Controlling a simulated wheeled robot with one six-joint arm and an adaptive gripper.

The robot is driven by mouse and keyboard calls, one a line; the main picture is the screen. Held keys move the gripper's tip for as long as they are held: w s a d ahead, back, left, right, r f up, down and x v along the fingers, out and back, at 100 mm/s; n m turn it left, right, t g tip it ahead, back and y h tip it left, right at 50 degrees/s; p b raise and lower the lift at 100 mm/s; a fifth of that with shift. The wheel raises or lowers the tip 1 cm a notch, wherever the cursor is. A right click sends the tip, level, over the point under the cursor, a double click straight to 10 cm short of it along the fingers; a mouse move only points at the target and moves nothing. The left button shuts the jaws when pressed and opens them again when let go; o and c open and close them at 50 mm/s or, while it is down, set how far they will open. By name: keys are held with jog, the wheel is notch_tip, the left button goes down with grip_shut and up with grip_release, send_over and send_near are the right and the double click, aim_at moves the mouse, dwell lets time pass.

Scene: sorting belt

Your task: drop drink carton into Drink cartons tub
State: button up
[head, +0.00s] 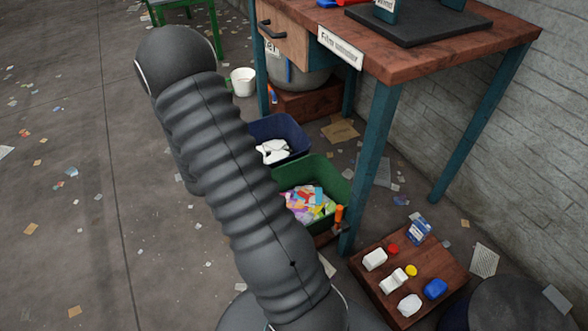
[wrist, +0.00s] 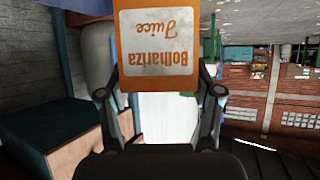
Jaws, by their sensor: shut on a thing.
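In the wrist view my gripper (wrist: 160,94) is shut on an orange and white drink carton (wrist: 158,48) marked "Juice". The carton's print is upside down in the picture, and its far end runs past the top edge. In the head view my arm fills the middle, and neither the gripper nor the held carton shows. No tub label reading Drink cartons can be made out. A dark blue tub (head: 288,130) holds white items and a green tub (head: 335,178) holds coloured scraps; both are partly hidden behind my arm.
A workbench (head: 430,58) with teal legs stands at the right, by a brick wall. A low wooden board (head: 385,295) below it carries several small bottles and caps and a small blue and white carton (head: 419,230). A white bucket (head: 243,82) stands behind. The left floor is open, with scattered litter.

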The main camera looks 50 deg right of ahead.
jog(key=s+d+f+m+g+h+b, duration=0.1)
jog(key=s+d+f+m+g+h, duration=0.15)
jog(key=s+d+m+g, duration=0.5)
jog(key=s+d+f+m+g+h, duration=0.1)
jog(key=s+d+f+m+g, duration=0.2)
jog(key=s+d+m+g, duration=0.5)
jog(key=s+d+f+n+t+b, duration=0.1)
jog(key=s+f+n+t+b, duration=0.1)
jog(key=f+b, duration=0.3)
jog(key=shift+s+f+t+b, duration=0.35)
jog(key=shift+s+f+b, duration=0.1)
jog(key=shift+s, duration=0.3)
jog(key=shift+n, duration=0.25)
jog(key=o, duration=0.8)
jog(key=v, duration=1.2)
jog(key=shift+f, duration=0.1)
